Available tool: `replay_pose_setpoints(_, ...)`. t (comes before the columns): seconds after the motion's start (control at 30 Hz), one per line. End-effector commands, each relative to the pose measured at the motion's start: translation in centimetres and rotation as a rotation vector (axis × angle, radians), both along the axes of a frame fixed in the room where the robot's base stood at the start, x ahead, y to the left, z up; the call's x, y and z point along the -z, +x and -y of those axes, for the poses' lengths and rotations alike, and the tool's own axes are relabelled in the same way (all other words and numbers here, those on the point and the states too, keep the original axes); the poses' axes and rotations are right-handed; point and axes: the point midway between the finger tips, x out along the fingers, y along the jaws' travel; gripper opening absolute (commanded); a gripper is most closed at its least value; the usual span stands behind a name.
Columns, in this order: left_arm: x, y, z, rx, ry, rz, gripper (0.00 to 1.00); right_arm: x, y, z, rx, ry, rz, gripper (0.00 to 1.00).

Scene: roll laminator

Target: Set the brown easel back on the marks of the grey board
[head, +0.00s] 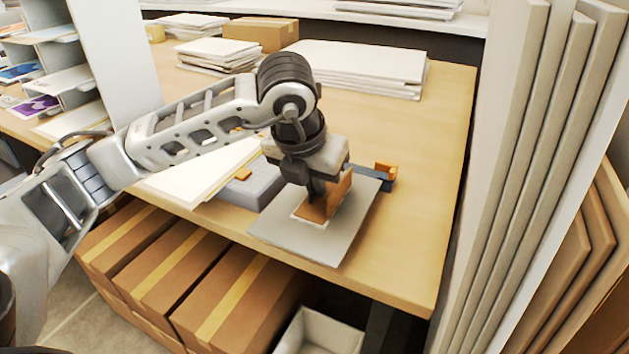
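The brown easel (333,199) stands tilted on the grey board (282,237), near the front edge of the table. White marks (303,218) show on the board at the easel's foot on the left side. My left gripper (317,190) points down at the easel, right at its upper left side. The fingers are mostly hidden by the gripper body and the easel, so I cannot tell whether they hold it. My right gripper is not in view.
A grey device (252,186) and white sheets (200,178) lie left of the board. A blue tool with an orange end (384,170) lies behind it. Paper stacks (360,66) sit farther back. The table (425,190) is clear at right; tall panels (510,150) stand beyond its edge.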

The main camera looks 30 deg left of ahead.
Motion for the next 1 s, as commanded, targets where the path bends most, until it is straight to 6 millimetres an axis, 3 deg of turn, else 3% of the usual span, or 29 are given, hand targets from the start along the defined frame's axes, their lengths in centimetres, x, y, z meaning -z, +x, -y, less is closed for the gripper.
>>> replay_pose_setpoints(0.17,0.0,0.0,0.0,0.000,0.000,0.000,0.00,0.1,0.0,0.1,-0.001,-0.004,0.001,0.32)
replay_pose_setpoints(0.23,0.0,0.0,0.0,0.000,0.000,0.000,0.14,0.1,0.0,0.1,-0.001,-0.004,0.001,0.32)
replay_pose_setpoints(0.57,-0.1,0.0,0.0,0.000,0.000,0.000,0.14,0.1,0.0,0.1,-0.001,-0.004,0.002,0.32)
replay_pose_setpoints(1.0,-1.7,0.0,0.0,0.000,0.000,0.000,0.14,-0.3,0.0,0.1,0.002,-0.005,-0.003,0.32)
